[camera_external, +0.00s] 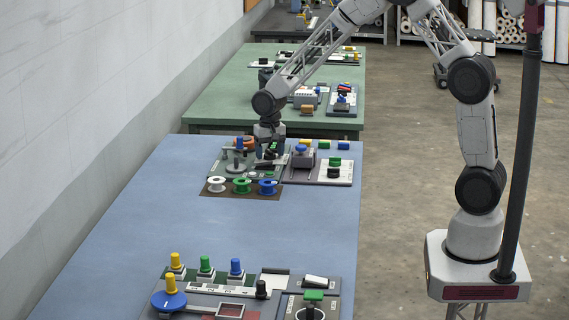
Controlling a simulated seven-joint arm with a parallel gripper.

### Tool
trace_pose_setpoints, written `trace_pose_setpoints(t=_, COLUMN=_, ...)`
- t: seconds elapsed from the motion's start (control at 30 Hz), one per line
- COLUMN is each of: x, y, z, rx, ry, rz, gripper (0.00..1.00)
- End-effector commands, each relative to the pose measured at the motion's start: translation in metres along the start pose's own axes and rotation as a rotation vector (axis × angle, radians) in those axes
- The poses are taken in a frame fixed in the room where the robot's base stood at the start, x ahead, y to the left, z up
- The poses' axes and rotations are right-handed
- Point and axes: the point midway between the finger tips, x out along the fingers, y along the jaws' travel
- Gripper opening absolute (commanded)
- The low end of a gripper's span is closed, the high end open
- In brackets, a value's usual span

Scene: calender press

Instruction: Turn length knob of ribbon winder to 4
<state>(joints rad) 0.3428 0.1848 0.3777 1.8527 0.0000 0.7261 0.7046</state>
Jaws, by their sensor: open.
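The station that looks like the ribbon winder (222,170) sits at the far end of the blue table. White (217,184), green (242,186) and blue (267,187) spools stand on a brown strip at its front. A grey post-like part (239,158) and an orange round part (243,141) are on its left and back. My gripper (269,158) points down over the station's right part, low and close to its surface. The jaws are open; they are small and dark here. I cannot make out the length knob or its numbers, and my gripper may cover it.
Right of the winder is a panel with a grey block (302,159) and coloured buttons. A nearer station (205,291) has yellow, green and blue knobs and a blue disc. The blue table (200,228) is clear between them. A dark pole (518,150) stands at the right.

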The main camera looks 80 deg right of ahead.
Motion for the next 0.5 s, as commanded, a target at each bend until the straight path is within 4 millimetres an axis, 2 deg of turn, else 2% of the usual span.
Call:
trace_pose_setpoints(t=0.27, x=-0.007, y=0.000, z=0.000, rx=0.000, ry=0.000, rz=0.000, gripper=0.69)
trace_pose_setpoints(t=0.5, x=-0.031, y=0.000, z=0.000, rx=0.000, ry=0.001, rz=-0.001, gripper=0.69)
